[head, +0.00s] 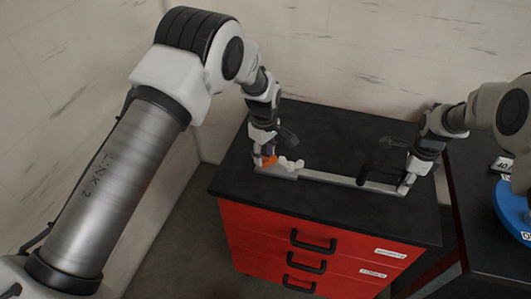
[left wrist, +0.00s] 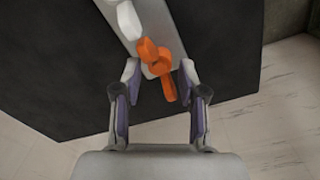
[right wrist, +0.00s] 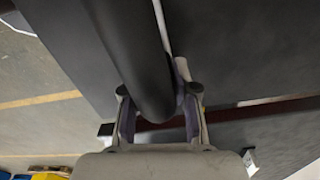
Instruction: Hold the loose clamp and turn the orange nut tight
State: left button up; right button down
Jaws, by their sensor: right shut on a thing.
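The orange nut (head: 270,159) sits at the left end of a pale metal bar (head: 330,179) on the black cabinet top. It has wing-like lobes in the left wrist view (left wrist: 160,65). My left gripper (head: 264,162) is over it and open; one lobe reaches between its fingertips (left wrist: 160,78), with gaps on both sides. A black rounded bar (right wrist: 135,60), perhaps the clamp's handle, shows in the head view (head: 375,171) near the right end of the metal bar. My right gripper (head: 408,181) is shut on this black bar in the right wrist view, its fingers (right wrist: 160,108) on both sides.
White knobbly parts (head: 291,165) stand right beside the nut. The red drawer cabinet (head: 320,235) has black handles. Its front top is clear. A wall rises behind. A second dark table (head: 475,190) with a blue round object (head: 514,212) stands at the right.

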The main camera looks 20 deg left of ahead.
aim_at(264, 158)
pick_arm(q)
notch_tip(264, 158, up, 12)
dwell(0.4)
pick_arm(e)
jog(key=c, duration=0.8)
grip_release()
